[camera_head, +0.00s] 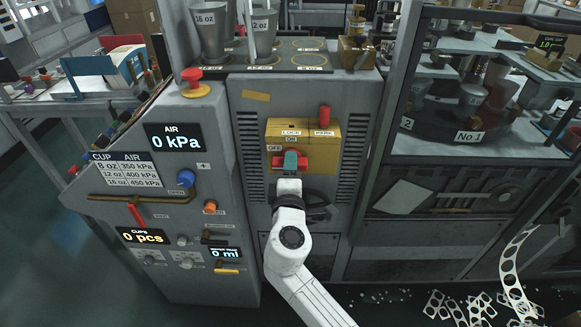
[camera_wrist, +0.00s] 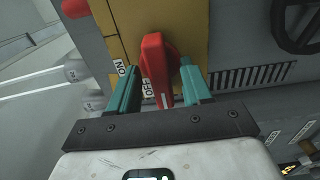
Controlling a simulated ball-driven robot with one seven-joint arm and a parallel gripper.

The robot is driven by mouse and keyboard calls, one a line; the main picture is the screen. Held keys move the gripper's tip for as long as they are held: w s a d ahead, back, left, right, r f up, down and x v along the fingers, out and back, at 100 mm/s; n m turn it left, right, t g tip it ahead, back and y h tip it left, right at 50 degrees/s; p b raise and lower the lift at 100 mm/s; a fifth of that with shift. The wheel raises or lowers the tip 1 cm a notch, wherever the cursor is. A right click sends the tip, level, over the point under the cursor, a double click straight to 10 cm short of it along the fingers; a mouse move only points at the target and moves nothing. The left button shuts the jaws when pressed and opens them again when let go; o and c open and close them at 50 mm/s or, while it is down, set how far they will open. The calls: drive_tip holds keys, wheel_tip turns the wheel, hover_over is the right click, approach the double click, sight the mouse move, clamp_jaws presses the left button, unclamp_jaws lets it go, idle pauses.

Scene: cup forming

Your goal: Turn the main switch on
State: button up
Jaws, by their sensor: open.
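The main switch is a red rotary handle (camera_head: 276,161) on a yellow plate (camera_head: 331,140) in the head view, partly hidden by my gripper. In the wrist view the red handle (camera_wrist: 155,62) lies between my two teal fingers, its narrow end by the OFF label (camera_wrist: 147,90). The ON label (camera_wrist: 120,68) is beside the left finger. My gripper (camera_wrist: 159,72) is open around the handle, with a gap showing on the right; contact on the left cannot be told. In the head view my gripper (camera_head: 290,160) is in front of the plate.
A red peg (camera_head: 324,116) stands by the PARK label, above right of the switch. A black handwheel (camera_head: 314,203) is just below right. A red emergency button (camera_head: 192,82) tops the left panel, whose air display (camera_head: 173,138) reads 0 kPa. Scrap strips (camera_head: 512,270) lie at lower right.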

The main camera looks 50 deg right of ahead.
clamp_jaws()
idle(0.5)
drive_tip(key=shift+f+m+b, duration=0.15)
drive_tip(key=shift+m+b, duration=0.15)
drive_tip(key=shift+b, duration=0.25)
drive_tip(key=m+b, duration=1.7)
drive_tip(key=b, duration=0.3)
drive_tip(key=shift+b, duration=0.35)
drive_tip(key=shift+m, duration=0.3)
